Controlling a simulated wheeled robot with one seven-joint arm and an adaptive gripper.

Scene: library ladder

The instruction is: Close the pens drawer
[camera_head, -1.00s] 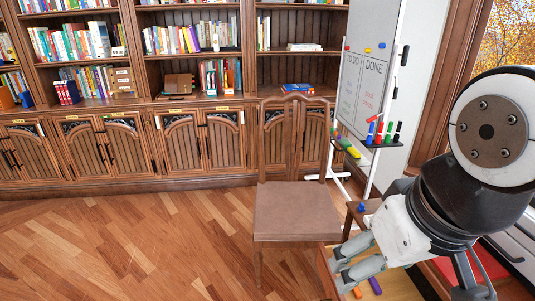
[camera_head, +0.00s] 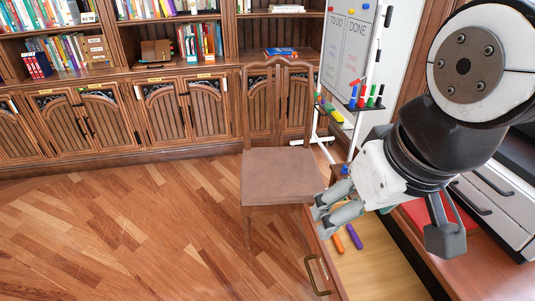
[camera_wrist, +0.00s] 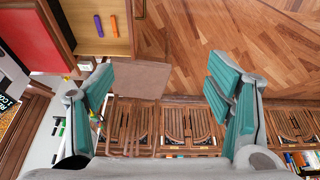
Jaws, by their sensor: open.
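The pens drawer (camera_head: 385,275) stands pulled open at the lower right of the head view, with a brass handle (camera_head: 316,275) on its front panel. An orange pen (camera_head: 338,243) and a purple pen (camera_head: 354,236) lie inside it. The drawer also shows in the wrist view (camera_wrist: 88,38), at the upper left. My gripper (camera_head: 322,214) is open and empty, above the far end of the drawer front, beyond the handle. In the wrist view its teal-padded fingers (camera_wrist: 165,95) are spread wide. I cannot tell whether it touches the drawer.
A wooden chair (camera_head: 280,176) stands just beyond the drawer. A whiteboard (camera_head: 350,45) with markers stands behind it. A red item (camera_head: 436,213) lies on the desk at right. Bookcases (camera_head: 180,65) line the back. The floor (camera_head: 150,225) at left is clear.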

